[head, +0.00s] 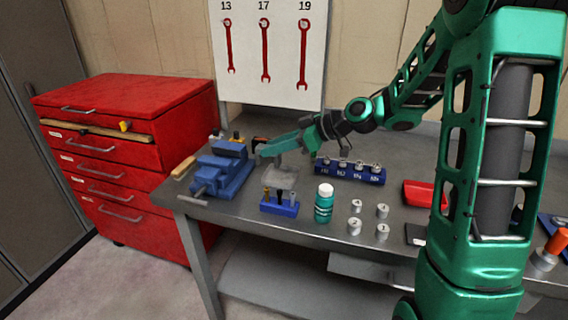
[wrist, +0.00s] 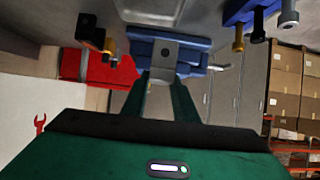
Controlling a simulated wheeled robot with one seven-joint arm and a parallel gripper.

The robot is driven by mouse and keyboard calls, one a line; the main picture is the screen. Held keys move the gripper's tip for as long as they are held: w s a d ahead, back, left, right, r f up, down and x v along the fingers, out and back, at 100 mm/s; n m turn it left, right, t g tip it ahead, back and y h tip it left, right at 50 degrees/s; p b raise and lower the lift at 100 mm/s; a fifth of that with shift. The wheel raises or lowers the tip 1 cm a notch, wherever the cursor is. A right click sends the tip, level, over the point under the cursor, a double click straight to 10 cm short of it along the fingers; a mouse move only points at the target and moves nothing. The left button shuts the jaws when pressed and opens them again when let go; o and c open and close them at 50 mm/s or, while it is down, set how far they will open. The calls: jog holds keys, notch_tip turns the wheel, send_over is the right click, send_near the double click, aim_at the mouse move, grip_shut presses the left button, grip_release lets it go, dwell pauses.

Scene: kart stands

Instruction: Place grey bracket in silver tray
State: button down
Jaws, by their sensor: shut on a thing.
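My gripper (head: 282,147) reaches left over the workbench, above the area between the blue vise (head: 222,168) and the silver tray (head: 281,179). In the wrist view my gripper (wrist: 166,82) is shut on the grey bracket (wrist: 165,52), a small grey block with a dark hole, held at the fingertips. The blue vise (wrist: 197,56) shows behind the bracket there. In the head view the bracket is too small and covered to make out clearly. The silver tray lies on the bench right of the vise, partly hidden by a blue tool holder, and shows at the top of the wrist view (wrist: 150,14).
The blue tool holder (head: 279,208) with upright tools stands in front of the tray. A teal bottle (head: 324,204), several metal weights (head: 355,227) and a blue socket rack (head: 350,174) stand to the right. A red drawer cabinet (head: 125,150) is left of the bench.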

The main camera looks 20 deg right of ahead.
jog(key=shift+w+d+f, duration=0.2)
jog(key=shift+d+f, duration=0.45)
jog(key=shift+f, duration=0.4)
jog(key=shift+w+d+f, duration=0.2)
jog(key=shift+d+f, duration=0.45)
jog(key=shift+f, duration=0.45)
jog(key=shift+w+d+f, duration=0.2)
jog(key=shift+d+f, duration=0.45)
jog(key=shift+f, duration=0.4)
jog(key=shift+f, duration=0.1)
jog(key=c, duration=1.4)
grip_release()
jog(key=v, duration=1.2)
